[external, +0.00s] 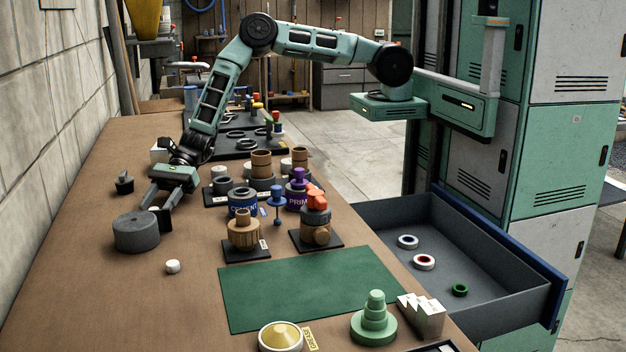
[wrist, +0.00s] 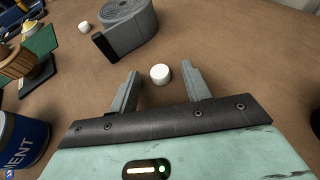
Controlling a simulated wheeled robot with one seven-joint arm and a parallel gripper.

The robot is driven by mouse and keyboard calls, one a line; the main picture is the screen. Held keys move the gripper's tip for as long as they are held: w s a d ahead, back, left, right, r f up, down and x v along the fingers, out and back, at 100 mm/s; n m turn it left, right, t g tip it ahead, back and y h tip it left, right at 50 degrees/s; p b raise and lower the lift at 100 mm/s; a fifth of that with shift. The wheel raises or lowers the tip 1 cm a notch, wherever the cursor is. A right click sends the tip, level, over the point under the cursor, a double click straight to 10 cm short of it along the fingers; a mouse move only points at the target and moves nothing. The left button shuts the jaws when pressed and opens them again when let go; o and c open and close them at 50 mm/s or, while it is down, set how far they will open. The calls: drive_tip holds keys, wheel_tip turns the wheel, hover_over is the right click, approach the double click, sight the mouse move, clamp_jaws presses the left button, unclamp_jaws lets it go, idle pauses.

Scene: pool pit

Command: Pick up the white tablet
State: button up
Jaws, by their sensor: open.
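My gripper (external: 156,209) is open and reaches down toward the brown bench beside a dark grey roll (external: 136,232). In the wrist view a small round white tablet (wrist: 160,75) appears between the two fingertips of my gripper (wrist: 160,71), with gaps on both sides. I cannot tell how far below the fingertips it lies.
To the right of my gripper stand a blue cement can (external: 242,202), which also shows in the wrist view (wrist: 20,140), and brown fittings (external: 243,232). A green mat (external: 310,287) lies nearer the front. An open drawer (external: 470,290) is at the right. Bare bench surrounds the front tablet.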

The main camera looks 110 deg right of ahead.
clamp_jaws()
drive_tip(key=shift+r, duration=0.1)
